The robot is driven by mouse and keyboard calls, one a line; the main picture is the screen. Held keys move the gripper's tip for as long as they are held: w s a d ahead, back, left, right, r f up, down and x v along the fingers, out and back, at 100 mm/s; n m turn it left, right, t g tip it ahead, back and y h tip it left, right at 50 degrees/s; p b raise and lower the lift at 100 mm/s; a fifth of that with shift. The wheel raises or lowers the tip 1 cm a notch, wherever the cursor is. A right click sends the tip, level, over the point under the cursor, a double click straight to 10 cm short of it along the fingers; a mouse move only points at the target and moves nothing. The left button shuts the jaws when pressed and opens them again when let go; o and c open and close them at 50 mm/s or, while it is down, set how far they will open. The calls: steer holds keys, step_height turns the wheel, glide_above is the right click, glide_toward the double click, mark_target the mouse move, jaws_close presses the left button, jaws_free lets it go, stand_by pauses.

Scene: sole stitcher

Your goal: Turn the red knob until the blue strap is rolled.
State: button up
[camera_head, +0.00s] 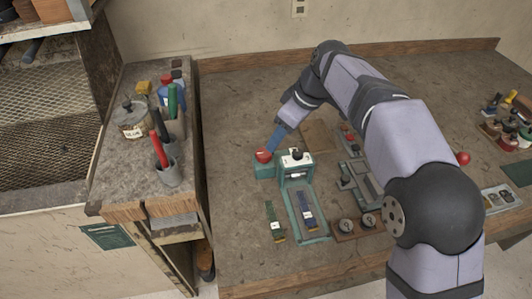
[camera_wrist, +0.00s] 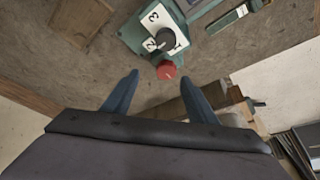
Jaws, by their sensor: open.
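The red knob (camera_head: 264,155) sits at the left side of the small teal machine (camera_head: 296,175). In the wrist view the knob (camera_wrist: 166,70) shows just beyond and between my fingertips. My gripper (camera_head: 274,143) points down close above the knob, and its blue fingers (camera_wrist: 153,75) are spread with nothing between them. I cannot tell whether a finger touches the knob. The blue strap (camera_head: 307,211) lies flat and extended on the machine's teal bed, in front of its head.
A black dial (camera_wrist: 160,42) on a white plate numbered 1 to 3 is beside the knob. A green strap (camera_head: 273,221) lies left of the bed. Metal fixtures (camera_head: 362,180) stand right of the machine. A side cabinet holds a cup of tools (camera_head: 167,173) and a jar (camera_head: 131,120).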

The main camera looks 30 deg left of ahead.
mark_target(264, 153)
steer(key=shift+s+a+p+x, duration=0.2)
steer(key=shift+s+x, duration=0.05)
steer(key=shift+x, duration=1.1)
steer(key=shift+s+a+p+x, duration=0.15)
steer(key=shift+s+p+x, duration=0.1)
steer(key=shift+x, duration=1.1)
steer(key=shift+s+a+p+x, duration=0.2)
steer(key=shift+s+x, duration=0.05)
steer(key=shift+x, duration=1.1)
steer(key=shift+r, duration=0.2)
steer(key=c, duration=1.1)
